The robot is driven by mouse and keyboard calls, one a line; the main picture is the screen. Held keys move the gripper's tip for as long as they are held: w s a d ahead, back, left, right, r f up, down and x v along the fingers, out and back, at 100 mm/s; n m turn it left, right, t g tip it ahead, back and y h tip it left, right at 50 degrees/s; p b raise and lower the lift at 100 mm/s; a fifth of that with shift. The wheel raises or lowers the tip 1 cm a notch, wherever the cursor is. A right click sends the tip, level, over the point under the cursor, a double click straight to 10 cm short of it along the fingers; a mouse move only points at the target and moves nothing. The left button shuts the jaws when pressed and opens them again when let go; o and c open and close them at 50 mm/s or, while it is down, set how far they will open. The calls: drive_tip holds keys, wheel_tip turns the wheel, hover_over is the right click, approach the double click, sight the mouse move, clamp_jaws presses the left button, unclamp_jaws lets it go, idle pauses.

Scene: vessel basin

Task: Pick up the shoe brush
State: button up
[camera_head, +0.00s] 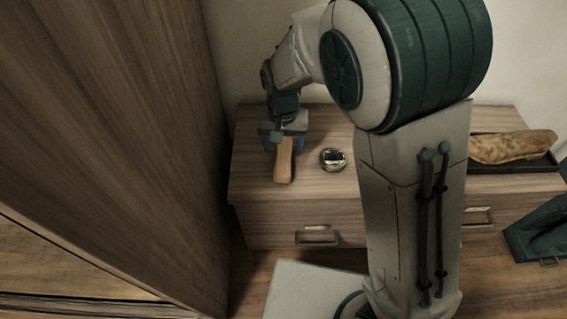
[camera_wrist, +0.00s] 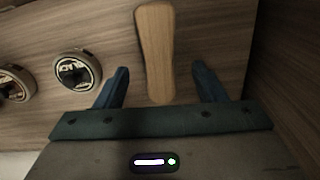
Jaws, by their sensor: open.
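The shoe brush (camera_head: 284,161) lies on the wooden cabinet top, its light wooden handle pointing toward the front edge. My gripper (camera_head: 284,143) is over its far part, and that part is hidden under the gripper. In the wrist view the brush's wooden handle (camera_wrist: 155,50) runs between my two blue fingers, with a gap on each side. My gripper (camera_wrist: 161,80) is open and the fingers are apart from the brush. Bristles do not show.
A round polish tin (camera_head: 333,159) stands right of the brush. The wrist view shows two tins, one nearer (camera_wrist: 77,70) and one at the edge (camera_wrist: 14,84). A tall wooden panel (camera_head: 120,120) rises at left.

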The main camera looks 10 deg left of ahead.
sight(284, 155)
drive_tip(key=shift+w+f+b, duration=0.15)
drive_tip(key=shift+f+b, duration=0.7)
drive_tip(key=shift+f, duration=0.65)
drive_tip(key=shift+w+f+b, duration=0.1)
drive_tip(key=shift+f+b, duration=0.7)
drive_tip(key=shift+f, duration=0.65)
drive_tip(key=shift+r, duration=0.1)
drive_tip(key=shift+c, duration=0.3)
drive_tip(key=c, duration=1.1)
